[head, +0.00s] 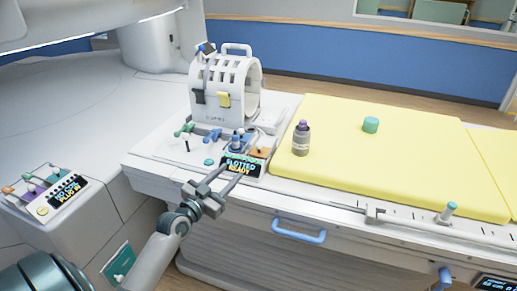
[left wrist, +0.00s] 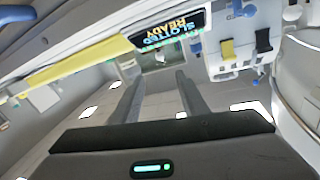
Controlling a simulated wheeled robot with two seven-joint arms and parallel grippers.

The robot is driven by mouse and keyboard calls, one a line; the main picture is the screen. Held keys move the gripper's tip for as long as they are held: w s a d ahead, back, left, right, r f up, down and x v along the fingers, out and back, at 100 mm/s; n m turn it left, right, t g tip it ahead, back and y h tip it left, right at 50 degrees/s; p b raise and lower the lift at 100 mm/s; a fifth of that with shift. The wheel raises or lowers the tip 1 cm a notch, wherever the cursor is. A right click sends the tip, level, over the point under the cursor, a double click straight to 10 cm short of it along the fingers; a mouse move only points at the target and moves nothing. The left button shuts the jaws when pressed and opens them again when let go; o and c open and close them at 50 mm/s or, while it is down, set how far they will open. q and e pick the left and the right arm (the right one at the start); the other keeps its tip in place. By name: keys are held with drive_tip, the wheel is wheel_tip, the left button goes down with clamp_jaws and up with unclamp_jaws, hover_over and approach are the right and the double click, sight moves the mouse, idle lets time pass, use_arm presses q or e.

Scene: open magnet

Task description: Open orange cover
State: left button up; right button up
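A small orange piece (head: 260,153), which looks like the orange cover, sits on the white table end beside the blue knob (head: 237,142), just behind the "SLOTTED READY" display (head: 241,166). I cannot tell whether it is raised. My left gripper (head: 232,163) reaches in from the lower left with its fingers pointing at the display. In the left wrist view its two fingers (left wrist: 158,80) are spread with nothing between them, and the display (left wrist: 175,32) shows beyond them. The orange piece cannot be made out there. My right gripper is in neither view.
A white coil (head: 222,90) with a handle stands behind the panel. A "NOSE PLUG IN" panel (head: 62,192) is at left. A blue handle (head: 299,235) sticks out in front.

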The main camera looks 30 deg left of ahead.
use_arm(q)
drive_tip(key=shift+w, duration=0.15)
drive_tip(key=p, duration=0.2)
approach(257, 147)
drive_tip(key=w, duration=0.9)
drive_tip(key=shift+w+a, duration=0.15)
drive_tip(key=shift+w, duration=0.05)
